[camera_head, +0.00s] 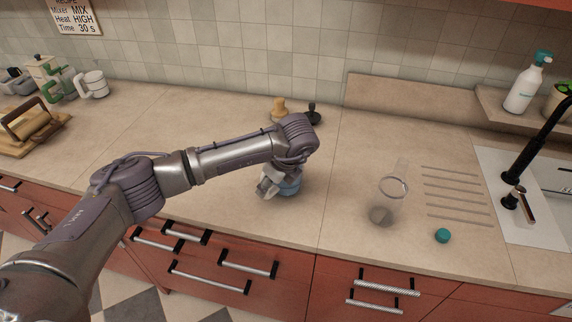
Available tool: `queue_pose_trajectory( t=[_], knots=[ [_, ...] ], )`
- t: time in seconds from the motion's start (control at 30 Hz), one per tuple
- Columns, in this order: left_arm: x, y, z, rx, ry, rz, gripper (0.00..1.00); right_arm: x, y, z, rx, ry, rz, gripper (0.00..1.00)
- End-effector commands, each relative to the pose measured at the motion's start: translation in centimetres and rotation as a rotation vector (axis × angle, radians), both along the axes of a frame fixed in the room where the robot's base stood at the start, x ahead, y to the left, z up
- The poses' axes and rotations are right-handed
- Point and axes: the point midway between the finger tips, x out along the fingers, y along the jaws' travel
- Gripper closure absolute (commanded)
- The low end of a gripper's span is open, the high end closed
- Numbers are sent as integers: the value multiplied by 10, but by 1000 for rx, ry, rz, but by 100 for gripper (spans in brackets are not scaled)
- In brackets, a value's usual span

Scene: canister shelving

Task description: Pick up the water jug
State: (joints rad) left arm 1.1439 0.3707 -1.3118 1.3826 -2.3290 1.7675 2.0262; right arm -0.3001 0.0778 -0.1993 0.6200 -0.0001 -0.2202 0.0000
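A clear, see-through vessel (382,215) with a round rim stands upright on the counter right of centre. It may be the water jug, but I cannot tell for sure. A small teal round piece (443,236), perhaps a lid, lies to its right. My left arm reaches in from the left and bends down at the wrist. My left gripper (268,187) is low over the counter, left of the clear vessel and apart from it. My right gripper is out of view.
A tan object (279,109) and a dark one (312,115) stand behind my wrist. A sink with a black tap (534,150) and a soap bottle (523,88) are at right. A wooden rack (32,128) and white-green appliances (52,80) are at left. The middle counter is mostly clear.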

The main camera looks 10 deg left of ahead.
Motion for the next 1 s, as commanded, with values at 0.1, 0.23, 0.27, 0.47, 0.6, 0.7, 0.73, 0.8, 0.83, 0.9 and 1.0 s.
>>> queue_pose_trajectory(
  t=[0.1,0.23,0.27,0.47,0.6,0.7,0.73,0.8,0.83,0.9,1.0],
  knots=[
    [2,6,-13,0,3,2,48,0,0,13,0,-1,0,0],
    [4,9,-22,1,1,-1,48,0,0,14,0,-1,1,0],
    [4,9,-23,0,0,-1,48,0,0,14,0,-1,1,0],
    [4,9,-24,-1,0,-1,51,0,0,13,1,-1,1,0],
    [4,9,-23,-1,0,-1,75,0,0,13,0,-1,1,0],
    [4,9,-23,-1,0,0,91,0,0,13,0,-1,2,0],
    [4,9,-23,-1,0,0,96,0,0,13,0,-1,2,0],
    [5,9,-23,-1,0,0,100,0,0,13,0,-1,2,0],
    [5,9,-23,-1,0,0,100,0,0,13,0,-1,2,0],
    [5,9,-23,-1,0,0,100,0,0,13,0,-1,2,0],
    [5,9,-23,-1,0,0,100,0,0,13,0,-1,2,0]
  ],
)
